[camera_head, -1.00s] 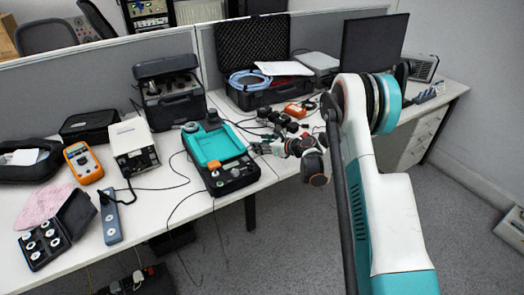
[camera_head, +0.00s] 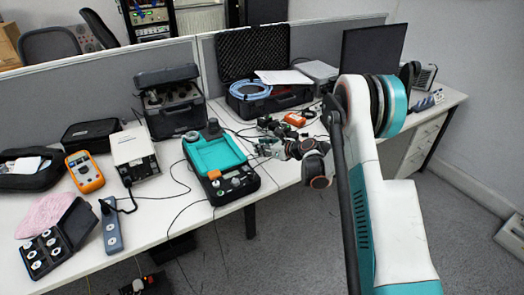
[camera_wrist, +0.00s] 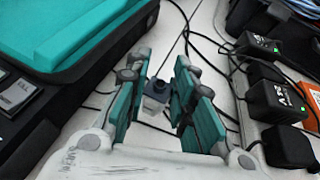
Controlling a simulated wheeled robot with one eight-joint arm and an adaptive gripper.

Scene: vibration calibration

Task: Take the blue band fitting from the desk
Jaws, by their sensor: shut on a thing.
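My gripper (camera_wrist: 158,88) is shut on a small fitting (camera_wrist: 157,91) with a dark blue-grey upper part and a paler base. The fitting stands roughly upright between the teal-padded fingers in the wrist view; a blue band on it is too small to make out. In the head view my gripper (camera_head: 262,148) is just right of the teal-topped device, over the desk (camera_head: 160,205). The fitting cannot be made out there. Whether it touches the desk is unclear.
The black device with a teal tray (camera_head: 215,153) stands close left of my gripper; it also shows in the wrist view (camera_wrist: 60,35). Black power adapters (camera_wrist: 275,100) and loose cables lie close right. An open black case (camera_head: 268,98) stands behind.

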